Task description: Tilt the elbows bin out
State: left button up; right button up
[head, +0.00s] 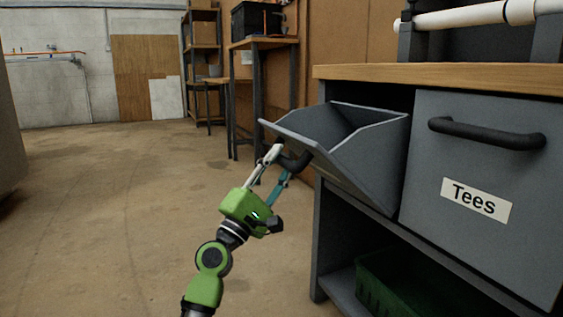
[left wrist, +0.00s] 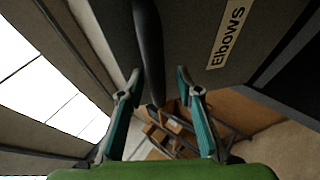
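The elbows bin (head: 375,165) is a grey metal bin under the wooden worktop, tilted out with its open top showing. Its dark bar handle (head: 294,163) is on the front face. In the left wrist view the "Elbows" label (left wrist: 226,38) and the handle (left wrist: 149,45) show close up. My left gripper (head: 277,162) is at the handle, with the bar between its two fingers. In the left wrist view the fingers (left wrist: 158,84) stand apart, with a visible gap beside the bar, so it looks open. The inside of the bin is only partly visible. My right gripper is not in view.
The shut Tees bin (head: 480,195) with its black handle is just to the right. A green crate (head: 385,290) sits on the shelf below. A workbench (head: 262,80) and shelves (head: 203,60) stand behind. The floor (head: 110,220) to the left is clear.

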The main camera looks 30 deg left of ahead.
pick_arm(q)
jog(key=shift+r, duration=0.15)
jog(key=d+v, duration=0.1)
jog(key=v, duration=0.6)
jog(key=shift+s+a, duration=0.25)
jog(key=shift+a, duration=0.2)
